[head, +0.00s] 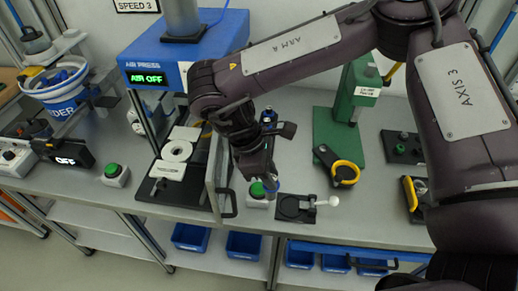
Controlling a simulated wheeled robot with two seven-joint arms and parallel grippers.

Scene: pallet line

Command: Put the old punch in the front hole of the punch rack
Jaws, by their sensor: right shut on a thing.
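My right gripper (268,181) hangs over the bench in front of the air press, pointing down. It is shut on a small grey-blue piece at its tips, which seems to be the old punch; the fingers and wrist hide most of it. It is close to a green push button (257,190), and I cannot tell the height between them. A small black block with round fittings (403,147), right of the green press, may be the punch rack; its holes are too small to make out. My left gripper is not in view.
The blue air press (185,48) reads AIR OFF. Its framed guard (213,170) stands just left of my gripper. A black fixture with a white-knobbed lever (297,207) lies to the right. A green press (340,128) and a black-and-yellow tool (345,172) stand further right.

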